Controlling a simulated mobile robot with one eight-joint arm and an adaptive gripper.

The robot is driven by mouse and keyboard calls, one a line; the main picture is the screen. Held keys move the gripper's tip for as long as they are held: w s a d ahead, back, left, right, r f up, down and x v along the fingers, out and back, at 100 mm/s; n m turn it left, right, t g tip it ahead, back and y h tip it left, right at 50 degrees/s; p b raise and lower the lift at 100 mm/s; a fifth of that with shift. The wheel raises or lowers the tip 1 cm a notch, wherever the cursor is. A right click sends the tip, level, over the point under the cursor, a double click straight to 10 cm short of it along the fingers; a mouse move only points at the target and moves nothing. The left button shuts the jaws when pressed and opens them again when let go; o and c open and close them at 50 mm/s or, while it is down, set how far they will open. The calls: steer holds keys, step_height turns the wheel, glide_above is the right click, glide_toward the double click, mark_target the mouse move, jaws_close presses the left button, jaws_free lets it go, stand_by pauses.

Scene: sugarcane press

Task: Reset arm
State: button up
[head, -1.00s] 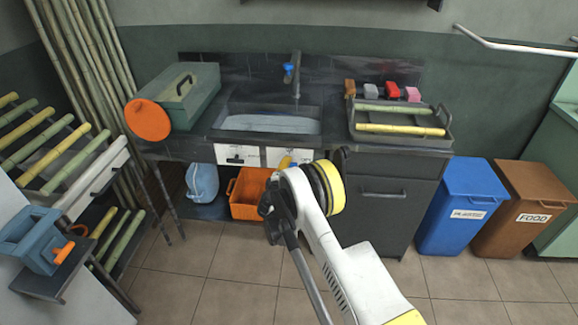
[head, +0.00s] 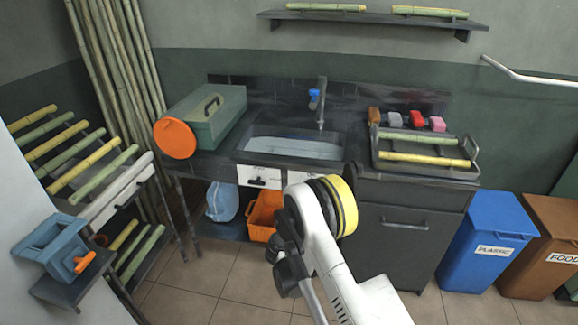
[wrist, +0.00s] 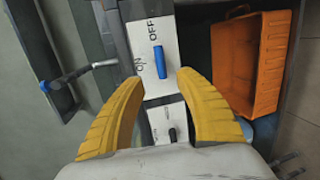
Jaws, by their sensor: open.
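My gripper (wrist: 160,112) shows in the wrist view as two yellow ribbed fingers spread apart, with nothing between them. Beyond the fingers is a white switch panel (wrist: 143,32) marked ON and OFF with a blue lever. A second white panel (wrist: 171,123) with a small dark switch lies nearer, between the fingers. In the head view my arm (head: 318,222) is bent in front of the sink counter, and its wrist and fingers are hidden behind it. Part of the white panels (head: 262,176) shows on the counter front, left of the arm.
An orange crate (head: 264,216) is under the counter, and it shows at the right of the wrist view (wrist: 259,25). The sink (head: 292,148) has a tap (head: 320,104). A tray (head: 424,168) with cane stands right of it. A blue bin (head: 488,243) stands at right. The floor in front is clear.

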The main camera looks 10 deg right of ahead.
steer(key=s+d+r+m+g, duration=0.1)
steer(key=s+d+r+m, duration=0.1)
steer(key=r, duration=0.5)
steer(key=s+d+r+m+g, duration=0.1)
steer(key=d+r+m+g, duration=0.15)
steer(key=r, duration=0.55)
steer(key=s+d+r+m+g+y, duration=0.1)
steer(key=s+d+r+m+y, duration=0.15)
steer(key=s+r, duration=0.75)
steer(key=s+a+m+g+y, duration=0.2)
steer(key=s+m, duration=0.4)
steer(key=s, duration=2.3)
steer(key=shift+s+r+g+y, duration=0.2)
steer(key=shift+s+g+y, duration=0.25)
steer(key=shift+y, duration=0.6)
steer(key=shift+o, duration=0.5)
steer(key=shift+w+a, duration=0.1)
